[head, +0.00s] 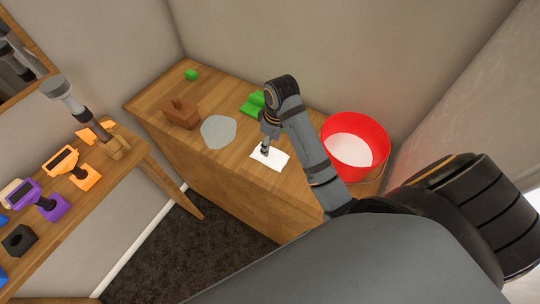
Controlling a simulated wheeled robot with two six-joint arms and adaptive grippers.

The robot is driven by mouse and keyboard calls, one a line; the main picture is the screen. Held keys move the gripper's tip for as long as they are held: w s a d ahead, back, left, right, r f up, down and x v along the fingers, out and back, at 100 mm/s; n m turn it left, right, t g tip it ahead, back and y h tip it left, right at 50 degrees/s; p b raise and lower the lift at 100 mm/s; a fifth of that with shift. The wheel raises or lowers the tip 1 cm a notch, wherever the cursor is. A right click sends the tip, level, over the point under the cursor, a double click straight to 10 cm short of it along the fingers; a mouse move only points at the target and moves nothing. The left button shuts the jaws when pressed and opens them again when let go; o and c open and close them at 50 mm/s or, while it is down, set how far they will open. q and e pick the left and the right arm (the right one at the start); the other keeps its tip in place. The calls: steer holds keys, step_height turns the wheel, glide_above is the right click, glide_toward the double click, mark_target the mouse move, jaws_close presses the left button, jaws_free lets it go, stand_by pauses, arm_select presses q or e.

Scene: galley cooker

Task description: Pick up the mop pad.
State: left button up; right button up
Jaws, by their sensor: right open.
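A white flat rectangular pad (271,157), which I take to be the mop pad, lies on the wooden counter (245,180) near its front edge. My right gripper (265,151) is open and points down over the pad's left part, hiding some of it. I cannot tell whether the fingertips touch the pad. My left gripper is not in view.
A grey round piece (218,131), a brown block-like object (181,113) and green items (253,104) sit on the counter. A side shelf (75,205) holds several colourful tools.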

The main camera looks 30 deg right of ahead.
mark_target(270, 153)
step_height(270, 153, down, 4)
steer(key=shift+a+r+b, duration=0.1)
steer(key=shift+a+b, duration=0.05)
steer(key=shift+b, duration=0.75)
steer(key=shift+w, duration=0.15)
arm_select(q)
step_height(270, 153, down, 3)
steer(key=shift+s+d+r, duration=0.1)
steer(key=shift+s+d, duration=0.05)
arm_select(e)
jaws_close()
